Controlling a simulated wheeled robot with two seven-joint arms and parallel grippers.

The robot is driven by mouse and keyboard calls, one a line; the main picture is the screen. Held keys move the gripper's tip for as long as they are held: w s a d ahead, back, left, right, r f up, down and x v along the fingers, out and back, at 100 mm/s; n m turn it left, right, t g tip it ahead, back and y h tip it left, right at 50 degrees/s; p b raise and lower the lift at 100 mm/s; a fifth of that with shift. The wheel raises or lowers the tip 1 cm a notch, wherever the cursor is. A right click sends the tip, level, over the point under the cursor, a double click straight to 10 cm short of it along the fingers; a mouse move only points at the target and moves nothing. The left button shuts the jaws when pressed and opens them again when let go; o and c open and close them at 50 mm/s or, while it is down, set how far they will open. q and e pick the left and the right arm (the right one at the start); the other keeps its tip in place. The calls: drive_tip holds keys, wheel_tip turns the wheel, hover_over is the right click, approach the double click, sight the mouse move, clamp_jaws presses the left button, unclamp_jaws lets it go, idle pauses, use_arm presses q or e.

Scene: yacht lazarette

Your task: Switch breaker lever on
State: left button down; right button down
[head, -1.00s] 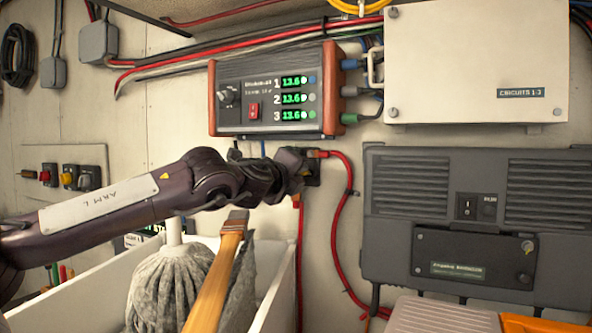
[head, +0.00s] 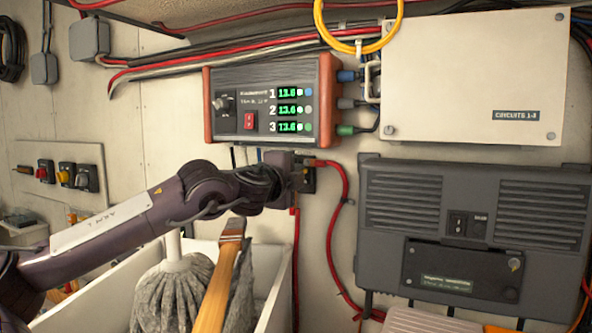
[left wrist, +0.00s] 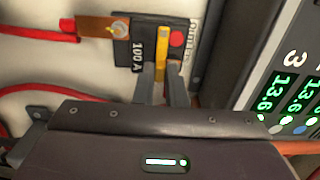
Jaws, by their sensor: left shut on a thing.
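The breaker (left wrist: 122,52) is a small black block marked 100 A on the wall, with a copper terminal and red cable. Its yellow lever (left wrist: 161,45) stands between my left gripper's fingers. My left gripper (left wrist: 161,82) is shut on the lever, its grey fingers on either side of it. In the head view my left gripper (head: 291,166) reaches the breaker (head: 308,182), below the three-channel display unit, and partly covers it. The lever is hard to make out there. My right gripper is not in view.
The display unit (head: 268,98) is just above my left gripper. Red cables (head: 343,190) run close on the right. A grey panel (head: 475,235) is farther right. A white bin (head: 278,292) with a mop (head: 172,290) and a wooden handle (head: 220,280) stands below my arm.

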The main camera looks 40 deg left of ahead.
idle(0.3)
use_arm(q)
drive_tip(key=c, duration=1.5)
unclamp_jaws()
